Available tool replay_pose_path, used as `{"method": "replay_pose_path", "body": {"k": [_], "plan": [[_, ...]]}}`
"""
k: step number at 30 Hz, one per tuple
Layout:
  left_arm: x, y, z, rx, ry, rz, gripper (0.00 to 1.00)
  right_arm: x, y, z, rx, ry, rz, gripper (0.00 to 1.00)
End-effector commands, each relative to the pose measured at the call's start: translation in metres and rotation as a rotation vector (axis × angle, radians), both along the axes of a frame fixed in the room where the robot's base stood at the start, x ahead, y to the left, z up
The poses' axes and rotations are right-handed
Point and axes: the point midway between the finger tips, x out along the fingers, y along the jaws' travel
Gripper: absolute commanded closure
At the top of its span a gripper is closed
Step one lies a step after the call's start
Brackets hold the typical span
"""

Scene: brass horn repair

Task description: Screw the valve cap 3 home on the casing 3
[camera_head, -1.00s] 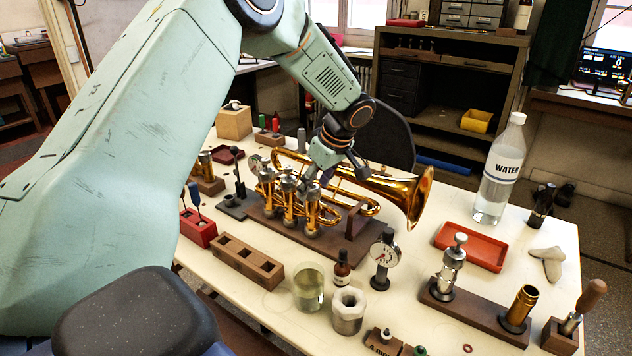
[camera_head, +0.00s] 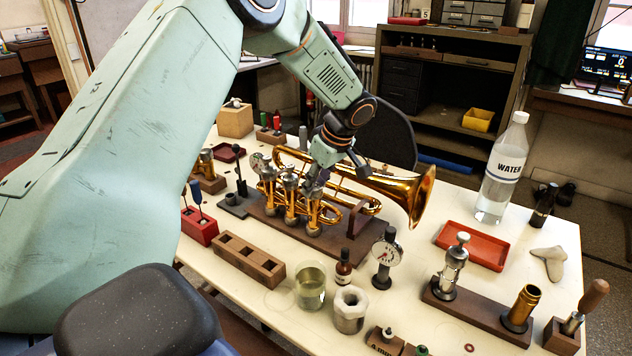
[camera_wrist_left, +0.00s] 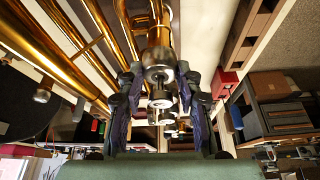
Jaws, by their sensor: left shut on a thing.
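The brass horn (camera_head: 400,190) lies on a wooden stand on the bench, its bell to the right. Its valve casings stand in a row; casing 3 (camera_head: 314,213) appears to be the rightmost, nearest one. My left gripper (camera_head: 318,182) is at the top of this casing. In the left wrist view the fingers (camera_wrist_left: 158,88) straddle a silvery valve cap (camera_wrist_left: 158,74) and are shut on it. The cap is in line with the brass casing (camera_wrist_left: 160,38) and appears to meet its end; the thread is hidden. My right gripper is out of view.
A wooden block with square holes (camera_head: 232,248), a glass beaker (camera_head: 310,290), a brown bottle (camera_head: 343,268) and a dial gauge (camera_head: 386,252) stand in front of the horn. A red tray (camera_head: 455,233) and a water bottle (camera_head: 497,185) are to the right.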

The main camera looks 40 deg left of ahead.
Motion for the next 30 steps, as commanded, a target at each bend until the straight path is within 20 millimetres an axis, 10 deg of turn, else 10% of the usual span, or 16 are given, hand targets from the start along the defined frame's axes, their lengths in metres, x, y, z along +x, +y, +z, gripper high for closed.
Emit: {"method": "replay_pose_path", "body": {"k": [30], "plan": [[-0.005,0.001,0.0,-0.006,-0.002,-0.602,1.0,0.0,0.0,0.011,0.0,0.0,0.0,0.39]]}}
